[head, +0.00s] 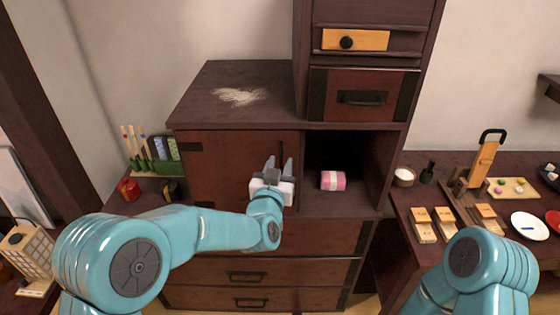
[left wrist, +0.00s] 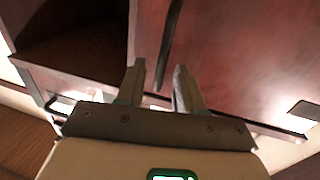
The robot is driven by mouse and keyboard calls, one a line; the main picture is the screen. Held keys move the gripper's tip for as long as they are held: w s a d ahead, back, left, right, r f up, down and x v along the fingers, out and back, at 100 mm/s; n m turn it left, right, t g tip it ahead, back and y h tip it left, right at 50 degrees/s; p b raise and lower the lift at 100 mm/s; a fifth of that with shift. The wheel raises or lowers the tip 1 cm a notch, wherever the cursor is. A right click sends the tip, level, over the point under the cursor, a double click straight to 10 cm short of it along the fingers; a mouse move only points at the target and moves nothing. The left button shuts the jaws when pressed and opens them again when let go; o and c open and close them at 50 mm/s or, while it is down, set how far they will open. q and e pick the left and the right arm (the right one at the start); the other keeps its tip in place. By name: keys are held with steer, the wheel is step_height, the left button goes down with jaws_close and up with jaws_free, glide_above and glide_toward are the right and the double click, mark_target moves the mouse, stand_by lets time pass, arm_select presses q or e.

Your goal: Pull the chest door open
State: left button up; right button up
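The chest door (head: 225,165) is a dark red-brown panel on the left of the chest's middle level. It looks shut, flush with the front. My left gripper (head: 279,164) is in front of its right edge, fingers pointing at it. In the left wrist view, the door (left wrist: 235,60) fills the right, and its dark upright handle (left wrist: 170,42) runs down toward the gap between the fingertips. My left gripper (left wrist: 160,72) is open there, with a finger on either side of the handle's line. I cannot tell whether the fingers touch it. My right gripper is out of view.
An open compartment right of the door holds a pink wrapped roll (head: 332,180). Drawers (head: 262,270) lie below. A green rack (head: 157,158) stands left of the chest. A side table on the right carries wooden pieces (head: 423,226) and a white plate (head: 529,226).

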arm_select(q)
steer(key=shift+w+f, duration=0.1)
steer(key=shift+w, duration=0.3)
jaws_close()
stand_by(1.2)
